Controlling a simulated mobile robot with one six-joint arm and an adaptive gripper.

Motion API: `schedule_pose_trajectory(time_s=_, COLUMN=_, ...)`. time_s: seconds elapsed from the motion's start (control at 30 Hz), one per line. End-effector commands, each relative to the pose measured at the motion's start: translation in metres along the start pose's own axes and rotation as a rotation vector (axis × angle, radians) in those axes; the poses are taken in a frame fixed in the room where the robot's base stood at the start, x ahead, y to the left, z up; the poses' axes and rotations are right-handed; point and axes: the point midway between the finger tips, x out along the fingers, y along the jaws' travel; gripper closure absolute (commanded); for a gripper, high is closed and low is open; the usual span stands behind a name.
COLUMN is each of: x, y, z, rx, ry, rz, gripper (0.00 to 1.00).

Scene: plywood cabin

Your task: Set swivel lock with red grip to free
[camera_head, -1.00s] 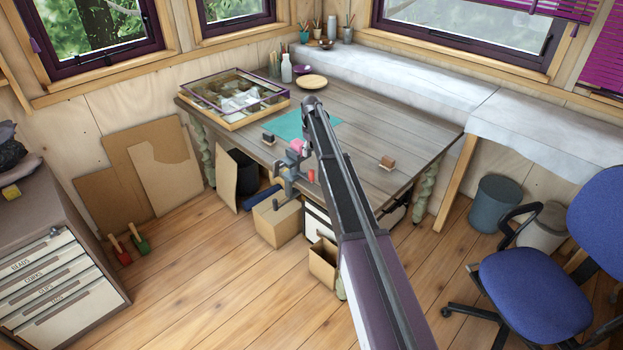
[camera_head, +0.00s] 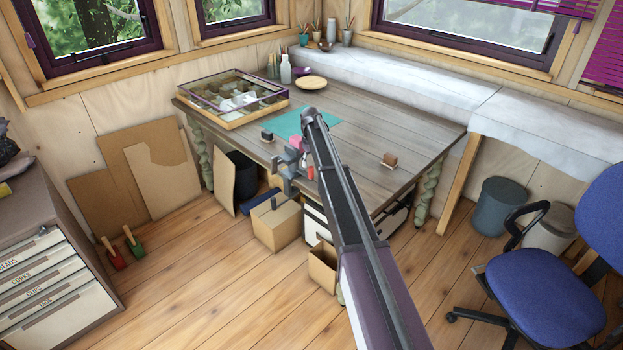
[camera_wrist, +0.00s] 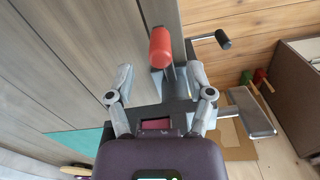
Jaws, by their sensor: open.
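A red grip (camera_wrist: 160,47) tops the swivel lock and stands by the table edge in the wrist view. It lies ahead of my gripper (camera_wrist: 160,76), roughly midway between the fingertips. My gripper is open, with a finger on each side and nothing visibly clamped. I cannot tell whether either finger touches the lock. In the head view the grey clamp-like fixture (camera_head: 290,170) is at the table's front edge, and a small red part (camera_head: 310,172) shows beside my arm. My arm hides most of my gripper there.
A lever with a black knob (camera_wrist: 224,38) and a grey flat bar (camera_wrist: 250,112) stick out beside the lock. A teal mat (camera_head: 318,122) and a brown block (camera_head: 389,160) lie on the table (camera_head: 400,130). Boxes (camera_head: 277,226) stand below the edge.

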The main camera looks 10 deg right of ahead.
Motion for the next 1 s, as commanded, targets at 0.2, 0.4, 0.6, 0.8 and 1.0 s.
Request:
schedule_pose_trajectory(time_s=0.2, x=0.021, y=0.000, z=0.000, rx=0.000, ry=0.000, rz=0.000, gripper=0.32)
schedule_pose_trajectory(time_s=0.4, x=0.036, y=-0.001, z=0.000, rx=-0.001, ry=0.000, rz=0.000, gripper=0.32)
schedule_pose_trajectory(time_s=0.6, x=0.049, y=-0.001, z=0.000, rx=-0.001, ry=0.000, rz=0.000, gripper=0.32)
schedule_pose_trajectory(time_s=0.8, x=0.056, y=-0.001, z=0.000, rx=-0.001, ry=0.000, rz=0.000, gripper=0.32)
schedule_pose_trajectory(time_s=1.0, x=0.058, y=-0.001, z=0.000, rx=-0.001, ry=0.000, rz=0.000, gripper=0.32)
